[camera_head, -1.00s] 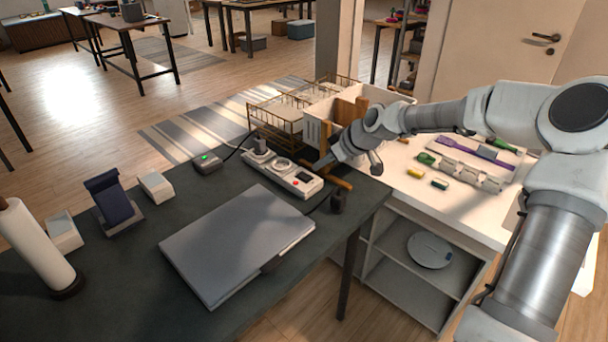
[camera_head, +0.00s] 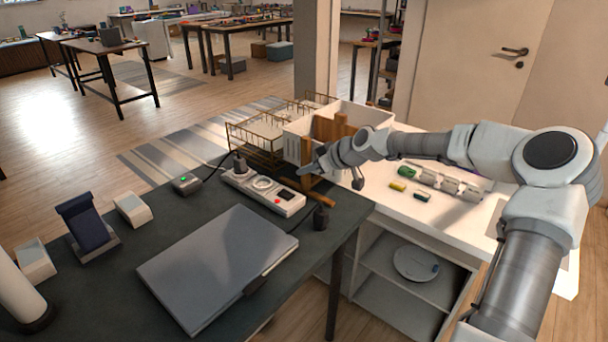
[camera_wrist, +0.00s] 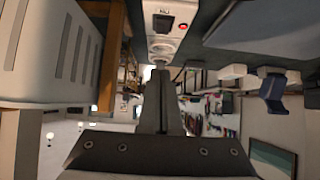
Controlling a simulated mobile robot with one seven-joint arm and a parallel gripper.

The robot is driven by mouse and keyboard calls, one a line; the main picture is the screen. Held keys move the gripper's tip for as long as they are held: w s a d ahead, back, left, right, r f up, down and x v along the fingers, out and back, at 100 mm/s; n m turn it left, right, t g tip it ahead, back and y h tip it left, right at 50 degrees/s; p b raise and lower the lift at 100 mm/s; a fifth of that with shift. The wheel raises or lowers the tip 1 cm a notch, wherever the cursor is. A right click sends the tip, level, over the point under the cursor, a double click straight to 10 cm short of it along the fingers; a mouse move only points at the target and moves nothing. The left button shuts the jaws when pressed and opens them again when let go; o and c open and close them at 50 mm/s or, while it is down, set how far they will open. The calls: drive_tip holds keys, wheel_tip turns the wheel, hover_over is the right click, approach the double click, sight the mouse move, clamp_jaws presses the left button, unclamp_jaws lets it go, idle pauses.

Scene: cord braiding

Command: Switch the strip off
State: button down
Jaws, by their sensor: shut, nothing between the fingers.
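The white power strip (camera_head: 240,180) lies on the dark table. A black plug (camera_head: 240,164) stands in its far-left socket, and a round socket beside it is empty. At its right end are a dark rocker switch (camera_head: 287,195) and a bright red light (camera_head: 277,201). The wrist view also shows the strip (camera_wrist: 178,13) at the top, with the switch (camera_wrist: 163,23) and the red light (camera_wrist: 183,28). My gripper (camera_head: 301,173) is shut and empty, above and just behind the switch end, apart from it. The wrist view shows its closed fingers (camera_wrist: 160,72).
A wire rack (camera_head: 250,135) and a white bin (camera_head: 372,116) with wooden pieces stand close behind my gripper. A small box with a green light (camera_head: 187,184) is to the left.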

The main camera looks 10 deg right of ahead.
sight(282, 190)
drive_tip(key=b+x, duration=0.1)
drive_tip(key=x, duration=0.6)
drive_tip(key=shift+a+f, duration=0.1)
drive_tip(key=f, duration=0.2)
drive_tip(key=shift+w+a+f+b, duration=0.15)
drive_tip(key=shift+w+f+b, duration=0.1)
drive_tip(key=shift+w+b, duration=0.1)
drive_tip(key=shift+f, duration=0.85)
drive_tip(key=shift+f+b, duration=0.2)
drive_tip(key=shift+b, duration=0.15)
drive_tip(key=shift+w+a, duration=0.1)
drive_tip(key=shift+w, duration=0.05)
drive_tip(key=shift+w+a, duration=0.1)
drive_tip(key=shift+w+a+r, duration=0.2)
drive_tip(key=shift+w+a, duration=0.2)
drive_tip(key=shift+w, duration=0.1)
